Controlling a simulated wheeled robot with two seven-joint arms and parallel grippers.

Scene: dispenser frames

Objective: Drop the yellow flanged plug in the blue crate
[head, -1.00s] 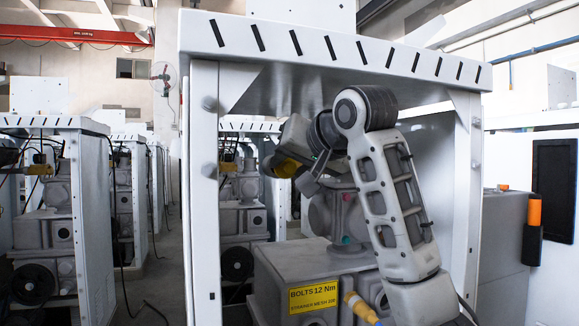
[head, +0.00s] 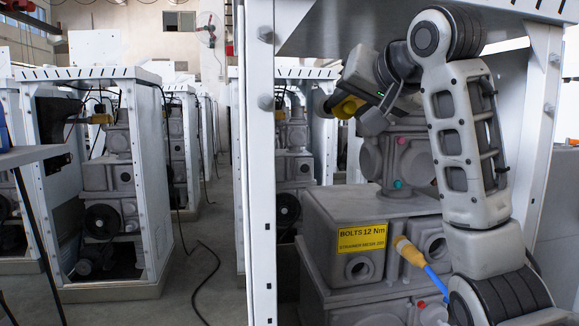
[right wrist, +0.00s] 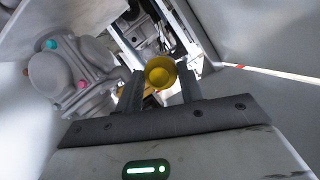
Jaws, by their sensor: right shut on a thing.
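My right gripper (head: 347,103) is shut on the yellow flanged plug (head: 346,107), held up inside the white dispenser frame, above the grey machinery. In the right wrist view the plug (right wrist: 160,72) sits between the two dark fingers, its round hollow end showing. The fingers (right wrist: 160,93) hide part of its sides. A blue thing (head: 3,130), perhaps the blue crate, is cut off at the left edge of the head view, on a grey tabletop (head: 25,157). Its inside does not show. My left gripper is not in view.
A white post (head: 260,170) stands left of my right arm, between it and the blue thing. Grey machinery (head: 360,215) with a yellow label and a yellow-ended blue hose (head: 410,252) lies below. Another frame (head: 105,180) stands at left. An aisle of floor is between them.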

